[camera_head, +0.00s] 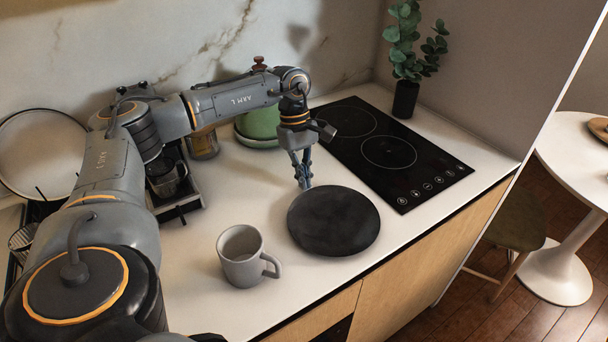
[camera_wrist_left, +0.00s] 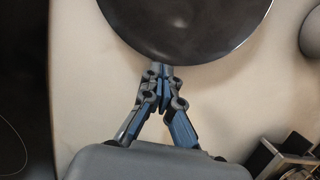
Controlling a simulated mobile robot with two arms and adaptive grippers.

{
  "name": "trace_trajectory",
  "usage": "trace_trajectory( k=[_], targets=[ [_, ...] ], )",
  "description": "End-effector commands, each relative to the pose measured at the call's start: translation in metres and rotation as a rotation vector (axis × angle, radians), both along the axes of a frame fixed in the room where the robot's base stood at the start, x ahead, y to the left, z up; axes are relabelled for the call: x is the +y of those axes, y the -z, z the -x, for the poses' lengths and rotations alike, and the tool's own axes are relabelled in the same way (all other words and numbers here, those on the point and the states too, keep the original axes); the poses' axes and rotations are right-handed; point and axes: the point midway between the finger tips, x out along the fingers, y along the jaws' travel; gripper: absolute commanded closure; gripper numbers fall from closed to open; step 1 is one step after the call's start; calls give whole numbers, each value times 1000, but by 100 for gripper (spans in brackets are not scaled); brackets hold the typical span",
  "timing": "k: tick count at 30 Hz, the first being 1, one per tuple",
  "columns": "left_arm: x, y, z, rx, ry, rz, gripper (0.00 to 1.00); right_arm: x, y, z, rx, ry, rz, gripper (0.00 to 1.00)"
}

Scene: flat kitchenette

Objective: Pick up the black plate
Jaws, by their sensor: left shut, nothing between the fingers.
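The black plate (camera_head: 335,221) lies flat on the white counter, to the right of a grey mug. It also shows in the left wrist view (camera_wrist_left: 190,25), cut off by the top edge. My left gripper (camera_head: 306,187) points down at the plate's back left rim. Its fingers are shut and empty. In the left wrist view its fingertips (camera_wrist_left: 161,68) meet at the plate's near rim; I cannot tell whether they touch it. My right gripper is in neither view.
The grey mug (camera_head: 243,257) stands close left of the plate. A black cooktop (camera_head: 387,150) lies behind right, with a potted plant (camera_head: 406,98) beyond it. A coffee machine (camera_head: 172,186) and a green pot (camera_head: 259,125) stand at the back. The counter's front edge is close to the plate.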

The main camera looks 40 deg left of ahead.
Motion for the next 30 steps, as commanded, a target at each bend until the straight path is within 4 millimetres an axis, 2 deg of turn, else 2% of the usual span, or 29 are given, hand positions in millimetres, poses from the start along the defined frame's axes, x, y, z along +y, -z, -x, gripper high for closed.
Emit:
trace_trajectory(
  k=[8, 11, 18, 21, 30],
  targets=[
    [-2, 0, 1, 0, 2, 0, 100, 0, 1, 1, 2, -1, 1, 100],
    [-16, 2, 5, 2, 7, 2, 100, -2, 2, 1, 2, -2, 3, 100],
    [-69, 3, 19, 1, 7, 1, 100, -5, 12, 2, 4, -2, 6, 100],
    [-80, 2, 23, 0, 4, 0, 100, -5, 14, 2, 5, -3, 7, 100],
    [-84, 0, 24, 1, 1, 0, 100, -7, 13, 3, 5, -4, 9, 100]
  ],
)
